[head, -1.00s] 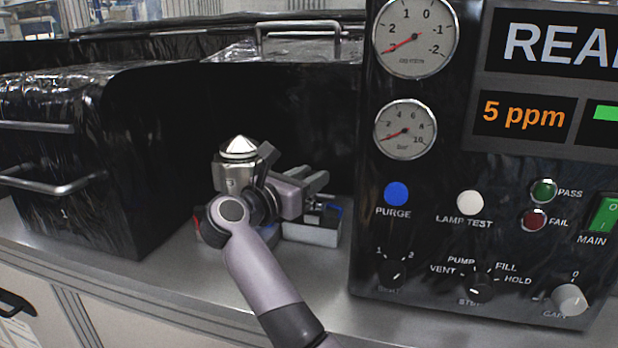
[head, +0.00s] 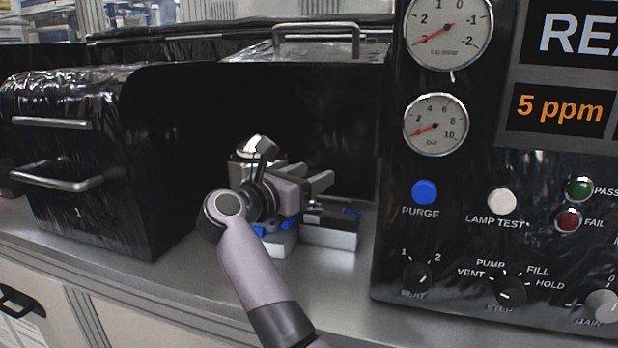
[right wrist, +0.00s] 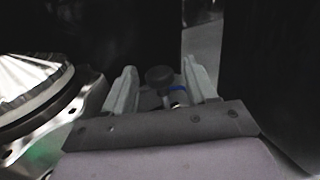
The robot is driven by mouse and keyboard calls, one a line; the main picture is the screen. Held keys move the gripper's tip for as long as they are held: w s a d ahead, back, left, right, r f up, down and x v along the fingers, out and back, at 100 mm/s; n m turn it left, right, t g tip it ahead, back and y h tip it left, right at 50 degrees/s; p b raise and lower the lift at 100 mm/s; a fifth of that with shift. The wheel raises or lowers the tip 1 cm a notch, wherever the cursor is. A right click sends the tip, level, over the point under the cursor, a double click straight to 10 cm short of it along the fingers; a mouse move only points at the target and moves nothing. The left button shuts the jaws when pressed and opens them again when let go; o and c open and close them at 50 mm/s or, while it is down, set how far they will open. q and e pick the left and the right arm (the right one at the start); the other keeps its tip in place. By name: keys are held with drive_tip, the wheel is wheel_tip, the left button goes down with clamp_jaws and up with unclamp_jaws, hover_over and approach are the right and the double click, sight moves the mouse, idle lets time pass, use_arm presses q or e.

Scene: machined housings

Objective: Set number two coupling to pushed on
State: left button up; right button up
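My right gripper (head: 322,182) is beside a metal housing with a shiny cone top (head: 258,148). In the right wrist view its two fingers (right wrist: 160,88) stand apart. My left gripper is not in view.
A black box marked 1 (head: 80,170) with metal handles stands on the left. A control panel (head: 395,270) with gauges, buttons and knobs stands close on the right. Black walls close the back. The grey bench front (head: 180,262) is clear.

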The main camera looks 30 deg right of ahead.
idle(0.3)
wheel_tip(320, 180, up, 20)
drive_tip(key=b, duration=0.1)
idle(0.5)
idle(0.5)
